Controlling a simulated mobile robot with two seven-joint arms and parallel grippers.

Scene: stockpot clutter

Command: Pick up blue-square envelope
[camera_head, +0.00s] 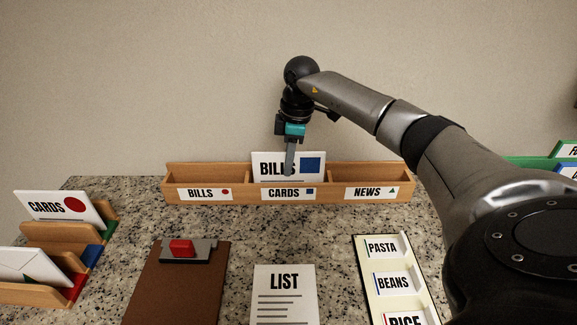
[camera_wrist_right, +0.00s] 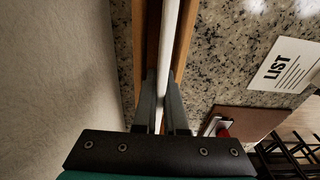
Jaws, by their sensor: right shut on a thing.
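The blue-square envelope (camera_head: 311,164) is white, reads BILLS and has a blue square at its right. It stands upright at the middle compartment of the wooden sorter (camera_head: 230,183), above the CARDS label. Its lower part is hidden behind the sorter's front, so I cannot tell whether it touches the bottom. My right gripper (camera_head: 289,170) comes down from above and is shut on the envelope, one finger across its front. In the right wrist view the envelope shows as a thin white edge (camera_wrist_right: 169,45) between the fingers (camera_wrist_right: 160,105). My left gripper is not in view.
A stepped rack (camera_head: 45,232) at left holds a CARDS envelope (camera_head: 58,207) and another white envelope (camera_head: 30,266). A brown clipboard (camera_head: 175,295), a LIST sheet (camera_head: 284,300) and a PASTA/BEANS holder (camera_head: 386,265) lie in front. The wall is close behind the sorter.

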